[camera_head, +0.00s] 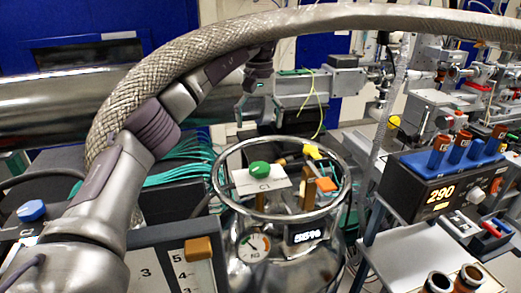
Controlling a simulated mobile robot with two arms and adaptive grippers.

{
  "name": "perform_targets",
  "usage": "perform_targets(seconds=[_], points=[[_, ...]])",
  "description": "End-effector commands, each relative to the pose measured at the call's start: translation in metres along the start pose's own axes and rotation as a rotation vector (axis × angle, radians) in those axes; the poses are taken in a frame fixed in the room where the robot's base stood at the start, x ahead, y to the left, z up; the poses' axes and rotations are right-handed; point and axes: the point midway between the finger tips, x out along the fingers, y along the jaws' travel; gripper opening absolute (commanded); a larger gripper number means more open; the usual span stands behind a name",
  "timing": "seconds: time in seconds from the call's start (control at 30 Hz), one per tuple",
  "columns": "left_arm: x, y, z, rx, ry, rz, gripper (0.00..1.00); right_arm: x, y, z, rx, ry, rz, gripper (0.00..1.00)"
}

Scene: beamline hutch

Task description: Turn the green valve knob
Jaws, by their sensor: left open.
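The green valve knob (260,169) sits on top of a white plate marked C1, inside the ring collar of a shiny metal vessel (285,268). My left arm comes in from the left. My left gripper (256,117) is open, beyond the knob and above it in the picture, apart from it. Nothing shows between its fingers. My right gripper is out of view.
A metal collar ring (345,190) surrounds the knob. Yellow and orange knobs sit beside it. A thick braided hose (300,19) arcs overhead. A black box reading 290 (437,195) stands at right, with capped vials in a blue rack. A panel with an orange lever (198,249) is at lower left.

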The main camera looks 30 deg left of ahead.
Motion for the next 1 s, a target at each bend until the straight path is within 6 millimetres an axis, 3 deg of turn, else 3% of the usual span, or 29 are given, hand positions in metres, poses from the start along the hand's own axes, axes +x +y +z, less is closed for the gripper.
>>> perform_targets(seconds=[0.17,0.3,0.4,0.57,0.7,0.83,1.0], points=[[0.007,0.000,0.000,0.002,-0.001,-0.001,0.87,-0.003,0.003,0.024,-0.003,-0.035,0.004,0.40],[0.027,-0.001,0.001,0.001,-0.002,-0.002,0.87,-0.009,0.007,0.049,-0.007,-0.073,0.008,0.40],[0.048,-0.001,0.001,0.002,-0.004,-0.004,0.87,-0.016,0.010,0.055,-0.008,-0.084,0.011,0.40],[0.082,-0.001,0.001,0.001,-0.004,-0.004,0.87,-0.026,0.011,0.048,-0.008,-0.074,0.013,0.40],[0.107,-0.001,0.001,0.001,-0.003,-0.002,0.87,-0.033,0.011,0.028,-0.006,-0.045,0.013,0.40],[0.124,0.000,0.001,0.001,-0.002,-0.001,0.87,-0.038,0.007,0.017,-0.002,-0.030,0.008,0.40],[0.136,0.000,0.000,0.001,0.000,0.000,0.87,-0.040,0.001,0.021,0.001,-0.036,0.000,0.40]])
